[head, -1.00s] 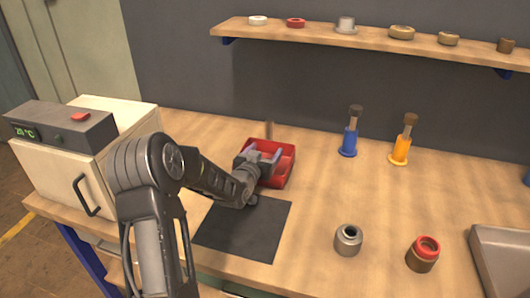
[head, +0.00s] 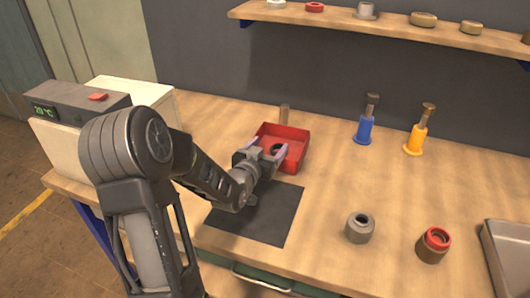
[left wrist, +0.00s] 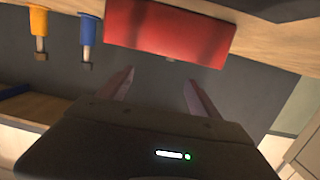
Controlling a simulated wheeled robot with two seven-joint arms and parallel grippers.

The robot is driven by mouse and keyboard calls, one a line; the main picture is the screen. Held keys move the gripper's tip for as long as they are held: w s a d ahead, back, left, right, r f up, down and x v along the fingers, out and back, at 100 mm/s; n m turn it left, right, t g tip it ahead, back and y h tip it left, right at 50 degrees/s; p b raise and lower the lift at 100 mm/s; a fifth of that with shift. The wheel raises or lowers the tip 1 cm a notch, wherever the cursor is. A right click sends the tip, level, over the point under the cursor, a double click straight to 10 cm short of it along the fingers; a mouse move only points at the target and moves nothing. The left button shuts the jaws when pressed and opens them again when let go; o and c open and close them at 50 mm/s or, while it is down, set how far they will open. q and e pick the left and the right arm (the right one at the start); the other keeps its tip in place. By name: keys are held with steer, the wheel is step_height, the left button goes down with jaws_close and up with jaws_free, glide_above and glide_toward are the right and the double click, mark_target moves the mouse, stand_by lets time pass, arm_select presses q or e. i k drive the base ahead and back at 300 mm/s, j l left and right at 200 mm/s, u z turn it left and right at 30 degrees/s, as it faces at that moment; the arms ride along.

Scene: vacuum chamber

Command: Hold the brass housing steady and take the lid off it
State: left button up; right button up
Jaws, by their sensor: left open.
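A brown housing with a red ring-shaped top (head: 433,246) stands upright at the right front of the bench. It is the closest match for the brass housing, though I cannot tell its metal for sure. A grey metal housing (head: 360,229) with a dark opening stands to its left. My left gripper (head: 267,148) is open at the near left edge of a red tray (head: 296,153), well left of both housings. A dark round piece lies in the tray, near the fingers. The left wrist view shows the open, empty fingers (left wrist: 160,78) and the tray's red wall (left wrist: 170,38). My right gripper is not visible.
A dark mat (head: 270,222) lies under my left arm. Blue (head: 363,130) and orange (head: 416,139) stands are behind. A shelf (head: 390,27) holds rings and caps. A metal basin (head: 508,258) is at right, an oven-like box (head: 60,140) at left. The bench middle is clear.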

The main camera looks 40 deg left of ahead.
mark_target(427, 255)
steer(key=k+l, duration=0.2)
steer(key=k, duration=0.3)
steer(key=k+l, duration=0.2)
steer(key=k, duration=0.25)
